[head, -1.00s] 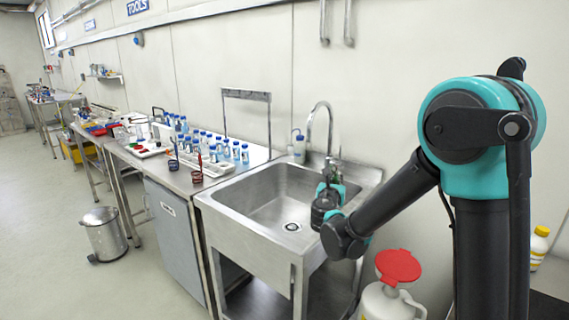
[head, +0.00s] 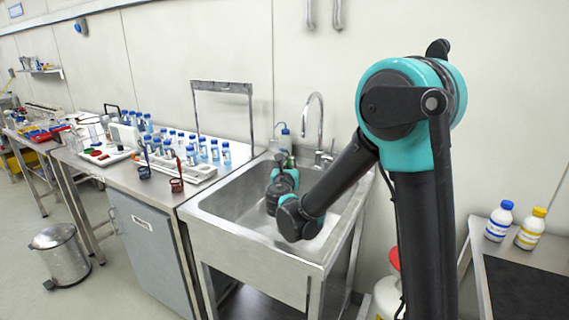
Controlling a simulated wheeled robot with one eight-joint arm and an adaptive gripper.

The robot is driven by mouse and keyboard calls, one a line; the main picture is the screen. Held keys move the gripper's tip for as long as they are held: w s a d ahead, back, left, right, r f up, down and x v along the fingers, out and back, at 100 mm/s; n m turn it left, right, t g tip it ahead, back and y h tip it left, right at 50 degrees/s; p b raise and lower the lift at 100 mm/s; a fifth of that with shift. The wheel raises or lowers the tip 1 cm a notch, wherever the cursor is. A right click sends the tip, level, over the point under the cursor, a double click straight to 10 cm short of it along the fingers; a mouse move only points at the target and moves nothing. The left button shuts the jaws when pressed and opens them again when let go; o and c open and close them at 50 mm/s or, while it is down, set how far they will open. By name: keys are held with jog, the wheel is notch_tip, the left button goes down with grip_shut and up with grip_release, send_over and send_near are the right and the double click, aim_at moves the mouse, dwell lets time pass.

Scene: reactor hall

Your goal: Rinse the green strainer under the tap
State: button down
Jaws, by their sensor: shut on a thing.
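My gripper (head: 284,178) reaches over the steel sink (head: 232,205), left of the tap (head: 318,128). Its fingers point away from the camera and are mostly hidden behind its own body. It is shut on the green strainer (head: 287,159), of which only a small dark green bit shows beyond the fingers. The rest of the strainer is hidden. The tap's curved spout rises at the back of the sink. I cannot make out any water running.
A blue strainer (head: 144,172) and a red strainer (head: 176,184) stand on the counter left of the sink, near several blue-capped bottles. A wash bottle (head: 285,137) stands behind the sink. Two bottles (head: 499,222) stand on a bench at the right.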

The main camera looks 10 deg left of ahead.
jog(key=w+d+f, duration=0.1)
jog(key=w+d, duration=0.1)
jog(key=w, duration=0.4)
jog(key=w+d+f, duration=0.1)
jog(key=w+d, duration=0.1)
jog(key=w, duration=0.4)
jog(key=shift+w+f, duration=0.3)
jog(key=shift+w, duration=0.1)
jog(key=shift+d, duration=0.15)
dwell(0.7)
jog(key=shift+s+d, duration=0.15)
jog(key=shift+d, duration=0.25)
jog(key=shift+a, duration=0.6)
jog(key=shift+d, duration=0.2)
